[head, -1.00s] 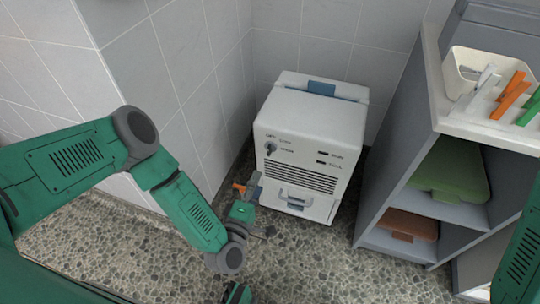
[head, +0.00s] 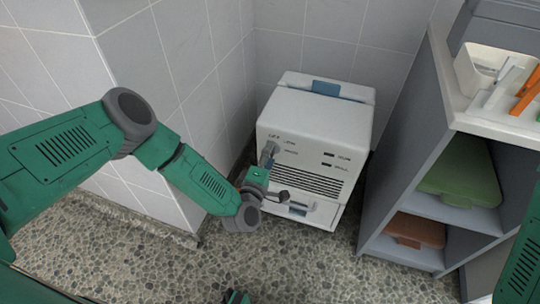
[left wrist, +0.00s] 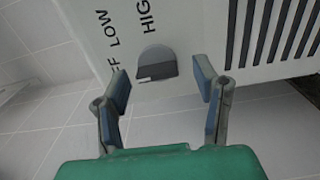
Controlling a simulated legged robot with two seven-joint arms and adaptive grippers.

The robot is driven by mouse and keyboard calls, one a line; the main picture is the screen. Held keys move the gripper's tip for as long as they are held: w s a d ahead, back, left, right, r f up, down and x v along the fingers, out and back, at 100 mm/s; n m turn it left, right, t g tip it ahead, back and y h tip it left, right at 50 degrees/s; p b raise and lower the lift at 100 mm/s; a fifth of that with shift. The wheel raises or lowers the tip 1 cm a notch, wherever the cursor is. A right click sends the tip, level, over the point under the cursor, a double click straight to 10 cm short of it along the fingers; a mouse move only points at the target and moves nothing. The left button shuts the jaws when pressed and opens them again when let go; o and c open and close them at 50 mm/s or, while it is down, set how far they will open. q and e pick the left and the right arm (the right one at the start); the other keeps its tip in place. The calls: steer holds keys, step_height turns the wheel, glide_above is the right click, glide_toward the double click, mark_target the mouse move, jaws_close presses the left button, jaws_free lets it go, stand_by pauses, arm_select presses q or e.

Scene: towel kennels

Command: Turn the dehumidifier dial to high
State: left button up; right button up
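The white dehumidifier (head: 315,125) stands on the floor against the tiled wall, its front facing me. Its dial sits at the upper left of the front, mostly hidden by my gripper in the head view. In the left wrist view the dial (left wrist: 157,63) is a grey rounded knob beside the printed words LOW and HIGH. My left gripper (head: 268,156) is at the dial. In the left wrist view its two fingers (left wrist: 163,82) are apart, one on each side of the knob, with visible gaps.
A grey shelf unit (head: 402,165) stands close on the right, holding a green item (head: 460,180) and a brown item (head: 415,230). A white bin (head: 478,70) is on top. Tiled wall is close on the left. Pebbled floor in front is clear.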

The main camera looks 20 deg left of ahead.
arm_select(q)
steer(key=c, duration=1.1)
steer(key=shift+o, duration=0.2)
steer(key=shift+s+d, duration=0.1)
steer(key=shift+d, duration=0.1)
steer(key=shift+d, duration=0.1)
